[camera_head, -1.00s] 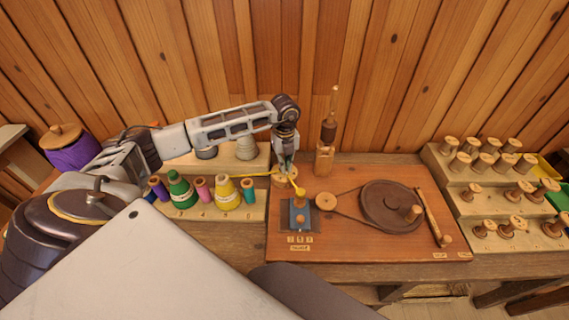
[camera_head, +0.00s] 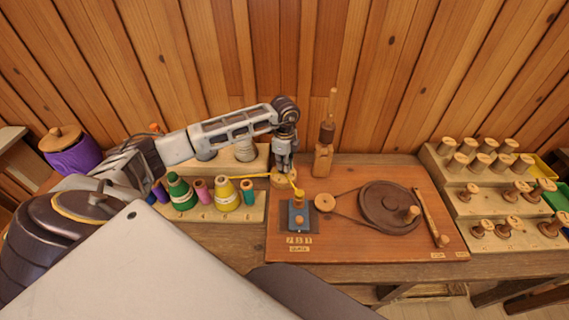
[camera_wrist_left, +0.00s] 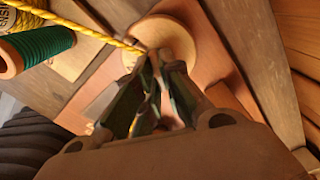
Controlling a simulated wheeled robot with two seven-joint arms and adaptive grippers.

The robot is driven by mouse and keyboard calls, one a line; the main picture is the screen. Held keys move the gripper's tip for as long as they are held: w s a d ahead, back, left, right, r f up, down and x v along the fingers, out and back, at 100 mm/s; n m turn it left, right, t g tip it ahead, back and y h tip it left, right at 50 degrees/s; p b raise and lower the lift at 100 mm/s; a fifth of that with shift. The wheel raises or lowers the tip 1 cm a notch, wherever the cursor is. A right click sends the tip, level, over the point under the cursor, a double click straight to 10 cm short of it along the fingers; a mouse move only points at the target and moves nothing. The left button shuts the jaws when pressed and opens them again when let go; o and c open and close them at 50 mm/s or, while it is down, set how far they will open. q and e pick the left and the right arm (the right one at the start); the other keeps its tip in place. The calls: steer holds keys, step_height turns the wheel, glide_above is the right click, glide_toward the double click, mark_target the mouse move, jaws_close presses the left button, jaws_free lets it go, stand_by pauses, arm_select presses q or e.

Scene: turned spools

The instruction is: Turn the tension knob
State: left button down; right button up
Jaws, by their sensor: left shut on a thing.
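The tension knob appears to be the round pale wooden disc (camera_head: 285,182) at the left back of the reddish wooden board (camera_head: 350,248). In the left wrist view the wooden disc (camera_wrist_left: 172,36) shows beyond the fingers. My left gripper (camera_head: 284,170) points down over it, its fingertips (camera_wrist_left: 158,58) close together at the disc. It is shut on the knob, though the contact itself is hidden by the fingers. My right gripper is not in view.
Coloured thread cones, including a green one (camera_head: 181,192) and a yellow one (camera_head: 226,195), stand left of the board. A blue block (camera_head: 299,216), a dark wheel (camera_head: 384,212) and an upright wooden post (camera_head: 324,150) are on the board. A stepped spool rack (camera_head: 470,200) stands at right.

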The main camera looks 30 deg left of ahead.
arm_select(q)
steer(key=shift+w+n, duration=0.1)
steer(key=shift+n, duration=0.9)
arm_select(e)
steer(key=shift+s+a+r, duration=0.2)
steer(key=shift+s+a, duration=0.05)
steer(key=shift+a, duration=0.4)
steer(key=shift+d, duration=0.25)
arm_select(q)
steer(key=c, duration=1.6)
jaws_free()
steer(key=shift+o, duration=0.2)
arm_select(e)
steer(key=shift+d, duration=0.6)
arm_select(q)
steer(key=shift+r, duration=0.75)
step_height(320, 180, up, 10)
steer(key=shift+r, duration=0.25)
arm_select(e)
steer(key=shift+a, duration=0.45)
